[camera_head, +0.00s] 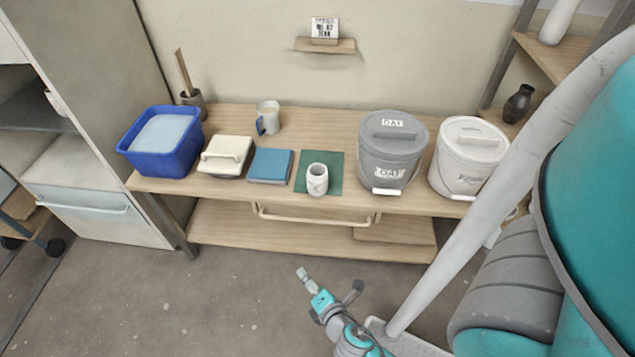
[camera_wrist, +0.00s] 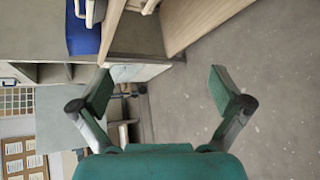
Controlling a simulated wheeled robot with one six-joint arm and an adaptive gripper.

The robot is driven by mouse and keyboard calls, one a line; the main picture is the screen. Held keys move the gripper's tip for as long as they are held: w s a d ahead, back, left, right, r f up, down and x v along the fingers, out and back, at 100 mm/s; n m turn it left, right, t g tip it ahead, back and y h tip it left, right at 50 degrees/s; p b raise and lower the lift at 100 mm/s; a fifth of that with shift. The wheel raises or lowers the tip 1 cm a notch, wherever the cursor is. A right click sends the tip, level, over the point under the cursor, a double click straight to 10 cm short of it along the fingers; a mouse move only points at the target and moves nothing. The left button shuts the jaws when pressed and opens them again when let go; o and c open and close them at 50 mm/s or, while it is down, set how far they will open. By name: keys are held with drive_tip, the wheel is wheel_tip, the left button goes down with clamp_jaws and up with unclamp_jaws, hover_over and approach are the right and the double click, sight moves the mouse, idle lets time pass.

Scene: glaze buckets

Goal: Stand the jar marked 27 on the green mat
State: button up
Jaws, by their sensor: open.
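A small white jar (camera_head: 317,181) with a dark mark stands upright on the green mat (camera_head: 336,170) on the bench; the mark is too small to read. No other jar with a readable 27 shows. My gripper (camera_head: 328,284) is low in front of the bench, over the floor, apart from the jar and mat. In the wrist view, my gripper (camera_wrist: 160,90) is open with nothing between its fingers. Jar and mat are not visible there.
On the wooden bench (camera_head: 232,113) stand a blue tub (camera_head: 185,160), a cream-lidded box (camera_head: 226,155), a blue book-like block (camera_head: 270,165), a mug (camera_head: 268,117), a grey bucket (camera_head: 391,160) marked 0A1 and a white bucket (camera_head: 462,165). A wall ledge (camera_head: 325,46) holds a card. Floor in front is clear.

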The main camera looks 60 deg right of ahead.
drive_tip(key=w+d+r+n+g+h, duration=0.15)
drive_tip(key=w+d+n+h, duration=0.35)
drive_tip(key=d, duration=0.5)
drive_tip(key=n+g+h, duration=0.2)
drive_tip(key=g+h, duration=0.1)
drive_tip(key=h, duration=0.1)
approach(317, 183)
drive_tip(key=d, duration=0.2)
drive_tip(key=x, duration=0.5)
drive_tip(key=shift+w+d, duration=0.2)
drive_tip(key=shift+w, duration=0.3)
drive_tip(key=shift+t, duration=0.25)
drive_tip(key=shift+x, duration=2.9)
drive_tip(key=shift+f, duration=0.15)
